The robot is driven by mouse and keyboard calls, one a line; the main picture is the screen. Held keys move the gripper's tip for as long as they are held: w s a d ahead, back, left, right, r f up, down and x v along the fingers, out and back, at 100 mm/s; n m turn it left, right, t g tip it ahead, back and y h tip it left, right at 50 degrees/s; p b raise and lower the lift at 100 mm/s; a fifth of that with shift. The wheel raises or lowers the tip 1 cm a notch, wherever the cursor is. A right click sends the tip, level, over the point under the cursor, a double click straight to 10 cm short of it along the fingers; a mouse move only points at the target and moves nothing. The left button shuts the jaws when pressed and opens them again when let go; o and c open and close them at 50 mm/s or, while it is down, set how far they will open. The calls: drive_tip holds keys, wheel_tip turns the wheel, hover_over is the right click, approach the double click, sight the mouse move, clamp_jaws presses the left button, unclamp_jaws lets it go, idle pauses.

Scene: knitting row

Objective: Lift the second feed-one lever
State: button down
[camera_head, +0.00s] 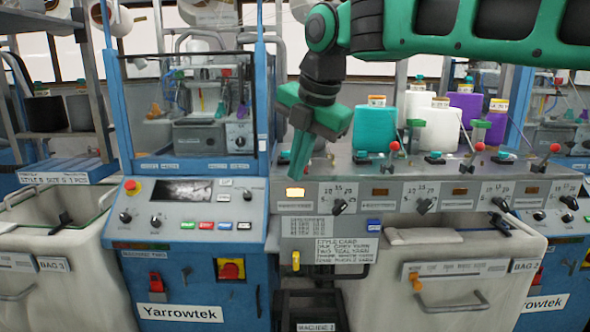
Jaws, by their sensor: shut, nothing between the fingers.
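A row of red-ball levers stands on the grey shelf of the middle unit. Another red-ball lever (395,147) stands before the teal cone, and more stand at right (480,147) and far right (555,148). I cannot read which lever is feed one. My green gripper (299,172) points down, shut and empty, at the left end of this row, above the lit amber lamp (295,192). I cannot tell whether it touches the lever beside it.
Teal (374,128), white (432,132) and purple (466,110) yarn cones stand behind the levers. Below are dark lamps (380,192) and black knobs (340,206). A blue Yarrowtek machine (185,265) stands left. A pale bin (455,260) is below right.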

drive_tip(key=shift+w+r+g, duration=0.15)
drive_tip(key=shift+r+g, duration=0.1)
drive_tip(key=shift+g, duration=0.05)
drive_tip(key=w+r+g, duration=0.1)
drive_tip(key=r, duration=0.1)
drive_tip(key=w+r+g, duration=0.1)
drive_tip(key=w+r, duration=0.1)
drive_tip(key=shift+w+d, duration=0.1)
drive_tip(key=shift+w, duration=0.1)
idle(0.6)
drive_tip(key=shift+r, duration=0.8)
drive_tip(key=shift+s, duration=0.1)
